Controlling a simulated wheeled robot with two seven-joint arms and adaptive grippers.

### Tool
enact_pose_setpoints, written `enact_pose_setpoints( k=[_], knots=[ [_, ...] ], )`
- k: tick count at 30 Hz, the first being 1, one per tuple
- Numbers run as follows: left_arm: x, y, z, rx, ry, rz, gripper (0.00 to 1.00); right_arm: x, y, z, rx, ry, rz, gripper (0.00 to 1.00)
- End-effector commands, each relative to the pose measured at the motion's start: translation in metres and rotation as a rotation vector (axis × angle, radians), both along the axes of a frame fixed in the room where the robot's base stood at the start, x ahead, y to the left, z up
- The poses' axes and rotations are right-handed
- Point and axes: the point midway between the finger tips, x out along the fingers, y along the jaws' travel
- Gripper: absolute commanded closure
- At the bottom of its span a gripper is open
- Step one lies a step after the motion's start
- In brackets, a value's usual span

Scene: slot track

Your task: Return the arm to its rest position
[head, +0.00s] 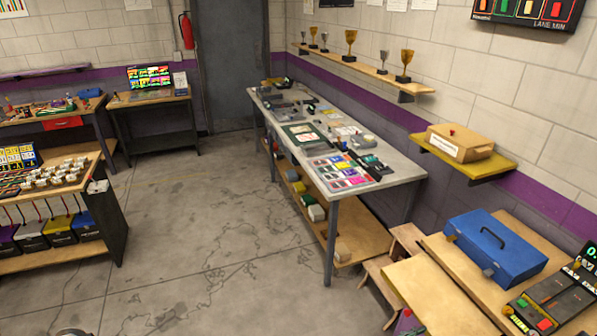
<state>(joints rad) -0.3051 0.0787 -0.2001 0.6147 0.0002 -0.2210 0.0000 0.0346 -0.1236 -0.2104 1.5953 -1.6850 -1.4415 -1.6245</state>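Neither of my grippers can be made out in the head view. A small dark rounded shape shows at the bottom edge on the left; I cannot tell what it is. No object is seen held.
A long grey workbench (389,188) with cards and tools stands along the right wall. A blue toolbox (495,246) sits on a wooden bench (440,295) at the lower right. A wooden counter (92,180) stands at the left. The concrete floor (200,225) between is clear.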

Motion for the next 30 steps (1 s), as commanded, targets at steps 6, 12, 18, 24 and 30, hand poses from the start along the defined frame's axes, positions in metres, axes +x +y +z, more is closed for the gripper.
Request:
enact_pose_setpoints(
  k=[6,12,18,24,30],
  knots=[
    [0.015,0.000,0.001,-0.001,-0.022,-0.003,0.60,0.008,0.000,-0.026,0.047,0.005,0.036,0.66],
    [0.019,0.000,0.001,-0.001,-0.025,-0.005,0.60,0.016,0.000,-0.065,0.125,0.007,0.082,0.66],
    [0.011,0.001,0.001,0.000,-0.014,-0.002,0.60,0.020,-0.002,-0.125,0.253,0.009,0.129,0.66],
    [0.005,0.001,0.000,0.001,-0.006,-0.001,0.60,0.011,-0.001,-0.217,0.462,0.001,0.156,0.66],
    [0.005,0.001,0.000,0.001,-0.007,-0.002,0.60,-0.036,0.007,-0.352,0.807,-0.041,0.095,0.66]
  ],
)
